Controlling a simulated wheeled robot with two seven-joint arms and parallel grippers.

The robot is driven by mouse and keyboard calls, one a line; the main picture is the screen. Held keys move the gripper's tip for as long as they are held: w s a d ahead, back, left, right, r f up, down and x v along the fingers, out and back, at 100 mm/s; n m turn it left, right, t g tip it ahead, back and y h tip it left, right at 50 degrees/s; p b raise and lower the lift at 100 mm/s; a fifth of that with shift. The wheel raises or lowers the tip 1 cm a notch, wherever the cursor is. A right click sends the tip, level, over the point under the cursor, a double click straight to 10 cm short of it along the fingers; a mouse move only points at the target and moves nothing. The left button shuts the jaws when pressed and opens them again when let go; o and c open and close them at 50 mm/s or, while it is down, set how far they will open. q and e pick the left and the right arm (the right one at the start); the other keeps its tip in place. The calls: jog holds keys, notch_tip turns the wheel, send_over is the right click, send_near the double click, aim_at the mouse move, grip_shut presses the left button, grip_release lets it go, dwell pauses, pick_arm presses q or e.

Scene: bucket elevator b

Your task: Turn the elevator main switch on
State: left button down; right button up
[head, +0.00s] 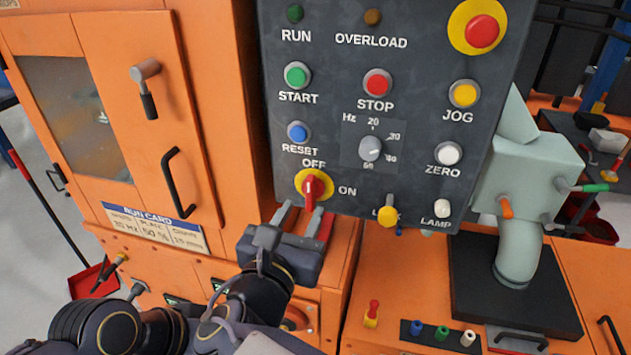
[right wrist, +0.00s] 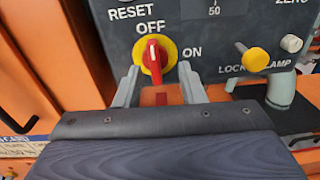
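The elevator main switch (head: 312,186) is a red rotary handle on a yellow disc, low on the dark control panel (head: 335,110). OFF is printed above it and ON to its right. In the right wrist view the handle (right wrist: 153,57) stands upright, its top towards OFF. My right gripper (head: 299,213) is just below and in front of the switch. Its fingers are spread open, one to each side of the handle's lower end in the right wrist view (right wrist: 158,80). I cannot tell whether they touch it. My left gripper is not in view.
Above the switch sit the blue RESET button (head: 298,132) and the speed knob (head: 370,148). The yellow LOCK knob (head: 387,214) and white LAMP knob (head: 442,208) are to the right. An orange cabinet door with a black handle (head: 178,183) stands left.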

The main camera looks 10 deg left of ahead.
aim_at(308, 186)
jog(key=shift+n, duration=0.3)
jog(key=w, duration=0.7)
jog(key=shift+w+a+r, duration=0.1)
jog(key=shift+a+r, duration=0.1)
jog(key=shift+a, duration=0.1)
grip_shut()
